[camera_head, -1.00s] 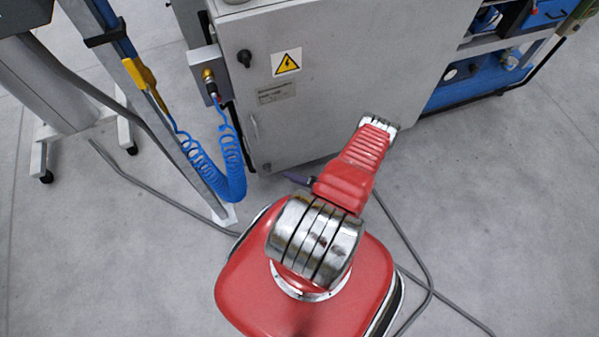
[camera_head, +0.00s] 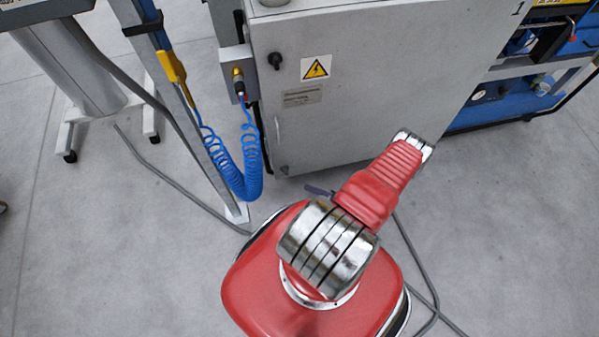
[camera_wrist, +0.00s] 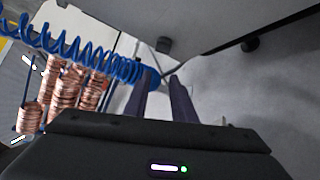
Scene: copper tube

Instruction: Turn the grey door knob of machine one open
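Machine one is a light grey cabinet (camera_head: 400,60) with a black "1" at its top right in the head view. Its front door (camera_head: 345,130) looks shut. A small grey handle (camera_head: 277,128) shows faintly near the door's left edge, and a black round knob (camera_head: 275,60) sits above it. My gripper's dark purple fingertip (camera_head: 318,191) shows below the door, apart from it; my red arm hides the rest. In the wrist view my gripper (camera_wrist: 161,80) has two purple fingers with an empty gap. I cannot make out the grey knob in that view.
A blue coiled hose (camera_head: 240,170) hangs left of the door and crosses the wrist view (camera_wrist: 90,57). A metal post (camera_head: 205,135) stands beside it. Copper coils (camera_wrist: 80,90) show at left in the wrist view. Grey cables lie on the otherwise bare floor.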

